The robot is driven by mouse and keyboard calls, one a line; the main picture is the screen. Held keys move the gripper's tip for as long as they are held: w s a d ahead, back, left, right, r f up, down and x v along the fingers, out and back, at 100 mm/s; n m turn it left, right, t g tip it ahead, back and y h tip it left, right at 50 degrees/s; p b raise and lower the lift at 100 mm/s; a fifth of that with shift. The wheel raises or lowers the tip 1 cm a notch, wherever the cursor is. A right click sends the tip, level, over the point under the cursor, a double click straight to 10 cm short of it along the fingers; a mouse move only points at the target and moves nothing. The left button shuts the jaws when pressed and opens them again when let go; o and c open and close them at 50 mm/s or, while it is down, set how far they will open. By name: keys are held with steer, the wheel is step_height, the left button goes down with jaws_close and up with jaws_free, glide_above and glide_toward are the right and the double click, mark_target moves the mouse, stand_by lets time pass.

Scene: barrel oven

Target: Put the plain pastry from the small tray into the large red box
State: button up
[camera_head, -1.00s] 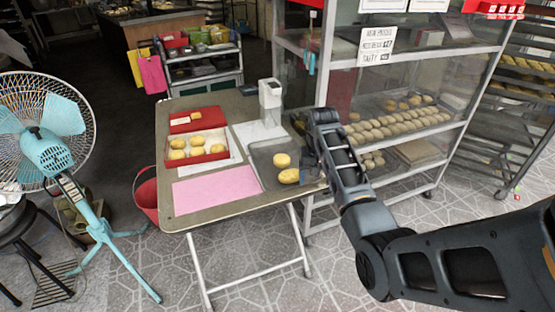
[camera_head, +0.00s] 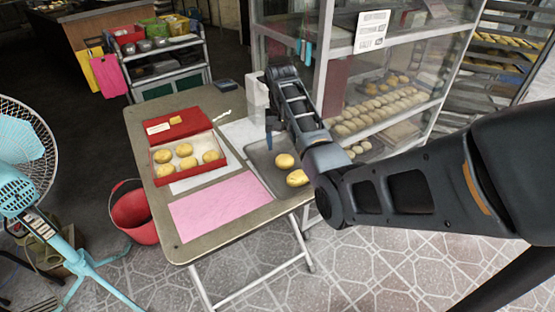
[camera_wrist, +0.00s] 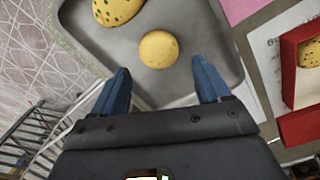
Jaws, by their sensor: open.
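The plain pastry (camera_head: 285,160) is a round, golden piece on the small grey tray (camera_head: 258,158). It also shows in the wrist view (camera_wrist: 158,49), ahead of and between my fingertips. A speckled pastry (camera_head: 297,178) lies beside it on the tray and is partly cut off in the wrist view (camera_wrist: 117,8). My gripper (camera_wrist: 160,70) is open and empty, its blue fingers apart above the tray's far end. I cannot tell its exact height. The large red box (camera_head: 188,178) stands open to the left with several pastries in it; its edge shows in the wrist view (camera_wrist: 290,85).
A pink sheet (camera_head: 220,205) lies at the table's front. A white container (camera_head: 257,95) stands behind the tray. A glass-sided shelf (camera_head: 350,60) with pastries is close on the right. A fan (camera_head: 20,150) and red bucket (camera_head: 135,215) stand left of the table.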

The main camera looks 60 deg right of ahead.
mark_target(285, 159)
steer(key=shift+s+f, duration=0.15)
steer(key=shift+f, duration=1.6)
steer(key=shift+s+f, duration=0.15)
steer(key=shift+f, duration=1.55)
steer(key=c, duration=0.8)
steer(key=shift+r, duration=0.1)
steer(key=shift+r, duration=0.6)
step_height(285, 159, up, 3)
steer(key=shift+f, duration=0.1)
steer(key=shift+s+a+r+p, duration=0.8)
steer(key=shift+s+r, duration=0.35)
steer(key=shift+s, duration=0.65)
steer(key=shift+s+a+r+p, duration=0.75)
steer(key=shift+s+r, duration=0.4)
steer(key=shift+s, duration=0.6)
steer(key=shift+s+a+r+p, duration=0.8)
steer(key=shift+s+r, duration=0.35)
steer(key=shift+s, duration=0.65)
